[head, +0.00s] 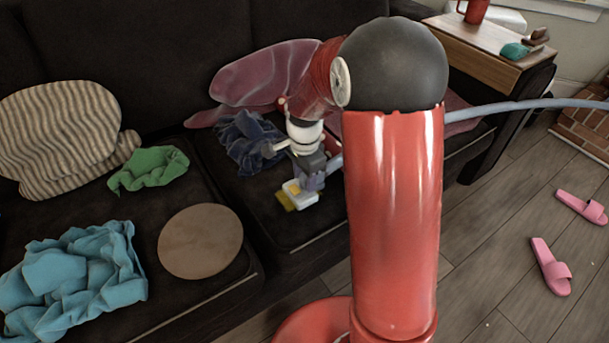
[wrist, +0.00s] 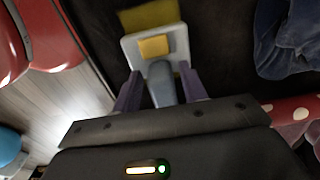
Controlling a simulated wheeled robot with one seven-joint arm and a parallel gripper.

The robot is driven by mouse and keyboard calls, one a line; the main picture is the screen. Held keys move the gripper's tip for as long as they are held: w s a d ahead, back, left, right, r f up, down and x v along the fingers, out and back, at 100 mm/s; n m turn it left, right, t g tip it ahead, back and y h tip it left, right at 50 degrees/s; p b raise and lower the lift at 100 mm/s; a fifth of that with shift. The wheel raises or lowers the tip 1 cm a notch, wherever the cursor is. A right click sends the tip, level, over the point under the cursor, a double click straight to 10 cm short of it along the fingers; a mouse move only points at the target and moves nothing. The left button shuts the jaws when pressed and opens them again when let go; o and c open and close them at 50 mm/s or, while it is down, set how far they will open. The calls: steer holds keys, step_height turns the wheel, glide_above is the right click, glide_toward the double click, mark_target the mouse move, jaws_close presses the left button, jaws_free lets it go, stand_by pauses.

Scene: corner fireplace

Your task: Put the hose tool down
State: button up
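The hose tool, with a white head and yellow parts (head: 300,193), is at my gripper, low over the dark sofa seat. In the wrist view its white and yellow head (wrist: 155,47) lies just past the fingertips, and its grey-blue neck runs back between them. My gripper (head: 308,178) points down at the sofa; its purple fingers (wrist: 160,84) stand on both sides of the neck and appear shut on the tool. A pale blue hose (head: 530,106) runs off to the right, partly hidden behind my arm. Whether the tool touches the seat I cannot tell.
On the sofa (head: 285,238) are a dark blue cloth (head: 247,143), green cloth (head: 150,168), turquoise cloth (head: 75,280), round brown disc (head: 200,241) and striped cushion (head: 60,135). A wooden armrest tray (head: 485,45) is at the back right. Pink slippers (head: 552,267) lie on the floor.

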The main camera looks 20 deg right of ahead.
steer(key=shift+o, duration=0.4)
steer(key=shift+r, duration=0.15)
step_height(320, 180, up, 12)
steer(key=p, duration=0.1)
steer(key=s+r+n+t, duration=0.2)
steer(key=s+n, duration=0.5)
steer(key=s, duration=0.4)
steer(key=s+r+n+t, duration=0.3)
steer(key=s+r+n, duration=0.2)
steer(key=s, duration=0.6)
steer(key=shift+n+t, duration=0.3)
steer(key=shift+n, duration=0.9)
steer(key=shift+s+r, duration=0.1)
jaws_close()
